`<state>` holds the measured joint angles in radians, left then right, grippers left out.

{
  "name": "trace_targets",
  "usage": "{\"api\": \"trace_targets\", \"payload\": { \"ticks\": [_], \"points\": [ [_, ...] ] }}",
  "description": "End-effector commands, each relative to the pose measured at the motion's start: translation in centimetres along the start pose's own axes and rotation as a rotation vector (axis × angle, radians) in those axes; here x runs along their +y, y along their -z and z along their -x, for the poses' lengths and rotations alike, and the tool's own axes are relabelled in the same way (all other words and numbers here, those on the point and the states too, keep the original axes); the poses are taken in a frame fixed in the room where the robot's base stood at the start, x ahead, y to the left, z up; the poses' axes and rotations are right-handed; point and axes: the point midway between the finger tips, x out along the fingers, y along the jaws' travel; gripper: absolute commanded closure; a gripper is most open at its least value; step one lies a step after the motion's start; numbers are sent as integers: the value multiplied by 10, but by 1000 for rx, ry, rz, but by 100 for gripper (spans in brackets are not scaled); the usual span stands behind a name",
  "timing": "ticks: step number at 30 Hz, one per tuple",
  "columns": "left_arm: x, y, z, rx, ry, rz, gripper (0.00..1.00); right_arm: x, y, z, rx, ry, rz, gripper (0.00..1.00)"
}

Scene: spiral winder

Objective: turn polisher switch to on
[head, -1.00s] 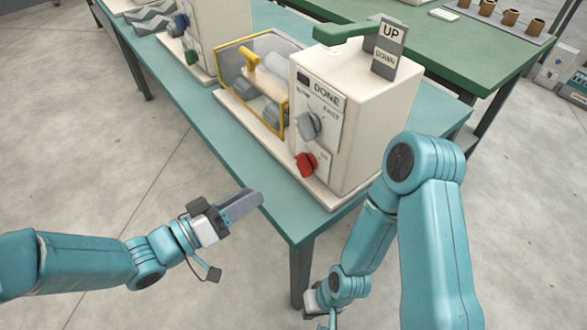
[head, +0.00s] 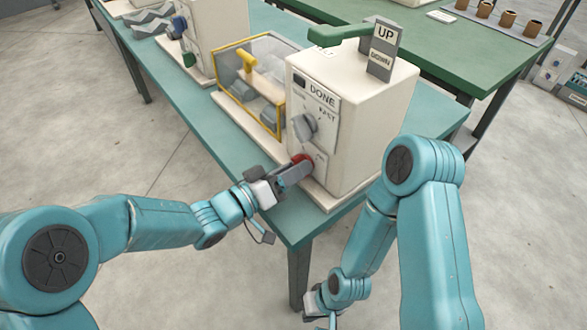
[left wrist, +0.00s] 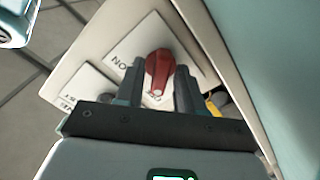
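The red switch knob (head: 301,160) sits low on the front of the cream machine (head: 350,95), under a grey knob (head: 304,127). In the left wrist view the red knob (left wrist: 159,72) is on a pale plate with letters beside it that look like an upside-down ON. My left gripper (head: 300,170) is at the red knob; its fingers (left wrist: 159,85) stand apart, one on each side. Whether they touch it is hard to tell. My right gripper (head: 320,303) hangs low at the bottom, away from the machine, mostly hidden.
The machine stands on a teal table (head: 180,100) beside a yellow-framed clear case (head: 250,80). A green table (head: 440,55) is behind. The floor at left is clear.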

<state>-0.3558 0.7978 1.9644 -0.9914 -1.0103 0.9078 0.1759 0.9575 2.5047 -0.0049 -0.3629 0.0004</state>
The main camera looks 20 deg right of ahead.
Motion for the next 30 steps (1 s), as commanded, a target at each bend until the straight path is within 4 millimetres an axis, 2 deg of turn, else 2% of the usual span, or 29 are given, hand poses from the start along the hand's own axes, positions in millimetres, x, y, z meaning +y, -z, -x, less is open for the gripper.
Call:
{"api": "trace_targets", "payload": {
  "ticks": [1, 3, 11, 17, 30],
  "points": [
    [0, 0, 0, 0, 0, 0, 80, 0, 0, 0, 0, 0, 0, 100],
    [0, 0, 0, 0, 0, 0, 100, 0, 0, 0, 0, 0, 0, 100],
    [0, -1, 0, 0, 0, -9, 100, 1, 0, -2, 0, 0, 0, 100],
    [-2, -2, 0, 0, 0, -74, 100, 4, 0, -12, 0, 0, 0, 100],
    [-4, -4, 1, 2, 0, -438, 100, 20, 1, -55, 0, 0, 0, 100]
  ]
}}
